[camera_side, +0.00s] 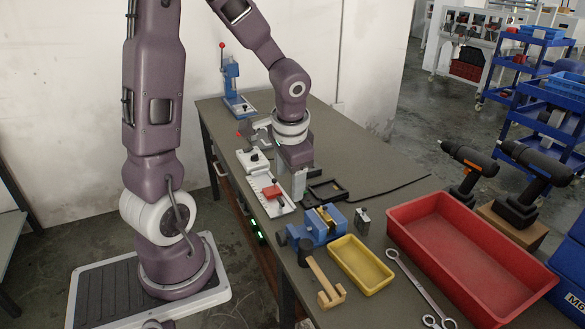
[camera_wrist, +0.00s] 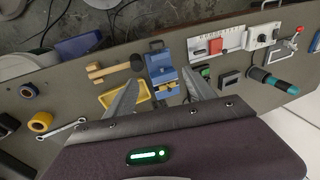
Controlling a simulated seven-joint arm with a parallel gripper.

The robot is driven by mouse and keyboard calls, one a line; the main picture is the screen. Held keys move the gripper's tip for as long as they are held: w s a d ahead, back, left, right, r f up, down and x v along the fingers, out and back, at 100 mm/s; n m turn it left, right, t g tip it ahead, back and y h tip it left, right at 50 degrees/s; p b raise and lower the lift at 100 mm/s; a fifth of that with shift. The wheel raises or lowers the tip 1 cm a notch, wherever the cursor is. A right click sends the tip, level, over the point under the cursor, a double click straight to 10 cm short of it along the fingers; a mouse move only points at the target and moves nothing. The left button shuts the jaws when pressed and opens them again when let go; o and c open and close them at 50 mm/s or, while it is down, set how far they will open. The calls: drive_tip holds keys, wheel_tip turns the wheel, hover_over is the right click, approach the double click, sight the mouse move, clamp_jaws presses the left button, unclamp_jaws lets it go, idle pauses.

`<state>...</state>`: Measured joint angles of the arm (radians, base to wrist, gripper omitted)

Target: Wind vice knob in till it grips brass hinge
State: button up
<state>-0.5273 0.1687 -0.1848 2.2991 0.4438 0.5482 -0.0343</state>
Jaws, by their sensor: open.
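The blue vice (camera_side: 320,226) stands on the bench, and shows in the wrist view (camera_wrist: 160,66). A small brass-coloured piece, seemingly the brass hinge (camera_side: 325,211), sits at the top of its jaws; I cannot tell whether the jaws touch it. The vice knob (camera_side: 283,236) appears at the vice's left end, and as a dark bar at the top of the vice in the wrist view (camera_wrist: 155,45). My gripper (camera_side: 298,194) is behind the vice and above the bench. Its fingers are spread and empty in the wrist view (camera_wrist: 158,82), apart from the knob.
A black-headed mallet (camera_side: 325,282) lies close in front of the vice. A yellow tray (camera_side: 360,264), a spanner (camera_side: 417,287) and a large red bin (camera_side: 466,252) lie to its right. A white fixture with a red block (camera_side: 271,191) stands left of my gripper.

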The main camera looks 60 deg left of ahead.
drive_tip(key=s+d+r+t, duration=0.1)
drive_tip(key=d+r, duration=0.4)
drive_tip(key=shift+s+d+r+t, duration=0.15)
drive_tip(key=shift+s+r+t, duration=0.15)
drive_tip(key=shift+s+r, duration=0.1)
drive_tip(key=s+d+r+t+h, duration=0.2)
drive_tip(key=s+d+r, duration=0.4)
drive_tip(key=s+d, duration=0.3)
drive_tip(key=shift+s+d+r+t+h, duration=0.3)
drive_tip(key=shift+d+r+t+h, duration=0.1)
drive_tip(key=shift+t, duration=0.1)
